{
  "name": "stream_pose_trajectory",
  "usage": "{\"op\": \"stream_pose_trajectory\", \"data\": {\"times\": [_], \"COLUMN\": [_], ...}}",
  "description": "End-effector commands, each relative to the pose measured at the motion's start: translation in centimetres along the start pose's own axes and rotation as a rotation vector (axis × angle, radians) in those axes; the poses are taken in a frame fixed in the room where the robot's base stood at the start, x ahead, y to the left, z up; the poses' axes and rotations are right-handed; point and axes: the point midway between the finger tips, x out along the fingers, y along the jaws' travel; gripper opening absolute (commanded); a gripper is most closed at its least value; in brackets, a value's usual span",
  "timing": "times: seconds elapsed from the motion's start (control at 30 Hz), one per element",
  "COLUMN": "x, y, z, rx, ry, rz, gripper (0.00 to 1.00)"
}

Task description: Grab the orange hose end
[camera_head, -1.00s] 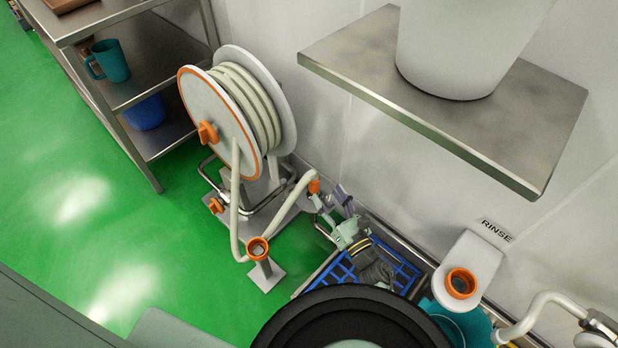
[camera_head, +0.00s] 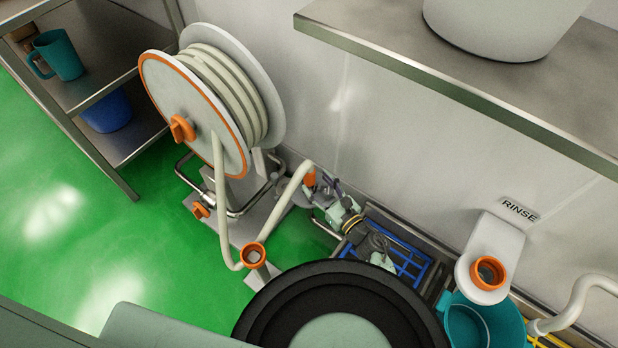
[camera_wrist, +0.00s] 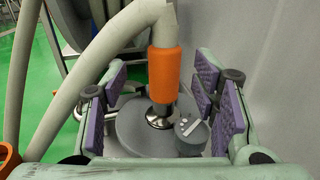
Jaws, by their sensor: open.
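The orange hose end (camera_head: 309,178) hangs at the end of the cream hose (camera_head: 290,197), beside the white hose reel (camera_head: 195,105). In the wrist view the orange hose end (camera_wrist: 165,75) points downward with a metal tip (camera_wrist: 160,116) below it. My gripper (camera_wrist: 162,100) is open, with purple pads to the left and right of the hose end. A gap shows on each side, so the pads appear not to touch it. In the head view my gripper (camera_head: 322,190) is just right of the hose end, and its fingers are small and partly hidden.
An orange-ringed holder (camera_head: 252,255) stands on the floor left of my arm. A blue crate (camera_head: 405,262) lies by the wall. A rinse holder (camera_head: 488,272), a teal container (camera_head: 470,325) and a steel shelf (camera_head: 470,70) are on the right. Green floor at left is clear.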

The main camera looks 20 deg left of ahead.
Motion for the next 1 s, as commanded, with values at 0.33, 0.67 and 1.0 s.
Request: {"op": "stream_pose_trajectory", "data": {"times": [0.33, 0.67, 1.0], "x": [3.6, 5.4, 5.3], "y": [-0.3, -0.5, -0.5], "z": [0.8, 0.5, 0.5], "rx": [0.003, 0.001, 0.001], "ry": [-0.001, 0.0, 0.0], "rz": [0.003, -0.001, -0.001], "gripper": [0.54, 0.54, 0.41]}}
